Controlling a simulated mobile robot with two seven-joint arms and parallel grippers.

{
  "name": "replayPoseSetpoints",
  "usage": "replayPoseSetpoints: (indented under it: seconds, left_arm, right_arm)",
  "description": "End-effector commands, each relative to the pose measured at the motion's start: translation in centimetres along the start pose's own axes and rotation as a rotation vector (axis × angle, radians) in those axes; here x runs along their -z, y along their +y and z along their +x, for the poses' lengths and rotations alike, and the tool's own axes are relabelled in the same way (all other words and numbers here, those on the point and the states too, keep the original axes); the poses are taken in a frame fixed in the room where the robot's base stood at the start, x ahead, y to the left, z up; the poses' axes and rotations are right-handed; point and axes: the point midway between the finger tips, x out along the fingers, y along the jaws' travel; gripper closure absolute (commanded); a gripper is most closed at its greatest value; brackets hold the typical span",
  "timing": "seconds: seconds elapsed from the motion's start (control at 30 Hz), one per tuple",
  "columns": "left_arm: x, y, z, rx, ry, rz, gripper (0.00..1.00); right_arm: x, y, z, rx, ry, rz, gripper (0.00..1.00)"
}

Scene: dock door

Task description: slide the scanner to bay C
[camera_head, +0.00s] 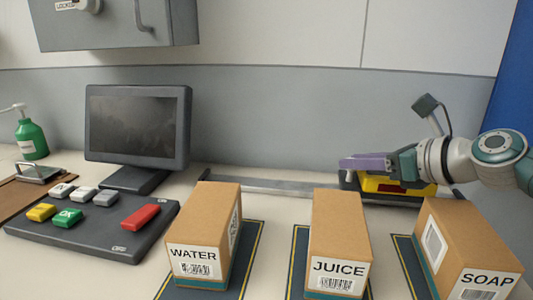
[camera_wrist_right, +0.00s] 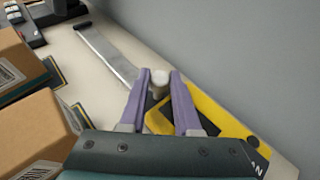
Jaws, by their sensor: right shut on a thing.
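The scanner (camera_head: 382,184) is a yellow and dark unit at the right end of a flat grey metal rail (camera_head: 268,186), behind the boxes. It also shows in the right wrist view (camera_wrist_right: 222,118), with a pale round knob (camera_wrist_right: 160,88) standing up from it. My right gripper (camera_head: 345,164) has purple fingers, one on each side of the knob, and is shut on it. The fingers (camera_wrist_right: 158,75) hide part of the knob and scanner. The rail runs clear to the left of the scanner. My left gripper is not in view. I see no readable bay letters.
Cardboard boxes marked WATER (camera_head: 206,230), JUICE (camera_head: 339,235) and SOAP (camera_head: 465,250) stand on dark, yellow-lined mats in front of the rail. A monitor (camera_head: 137,125) and a button panel (camera_head: 95,228) are at left. The grey wall is close behind the rail.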

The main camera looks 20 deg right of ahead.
Motion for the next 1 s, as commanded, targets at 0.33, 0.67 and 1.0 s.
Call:
replayPoseSetpoints:
  seconds: [0.33,0.67,1.0]
  left_arm:
    - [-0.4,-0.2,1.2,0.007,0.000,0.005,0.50]
    - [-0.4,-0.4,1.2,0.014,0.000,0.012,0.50]
    - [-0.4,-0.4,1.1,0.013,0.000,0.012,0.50]
  right_arm:
    - [1.7,-3.7,-3.3,0.001,0.004,-0.003,1.00]
    - [1.7,-4.1,-3.8,0.002,0.003,-0.002,1.00]
    - [1.6,-4.1,-3.7,0.002,0.002,-0.002,0.56]
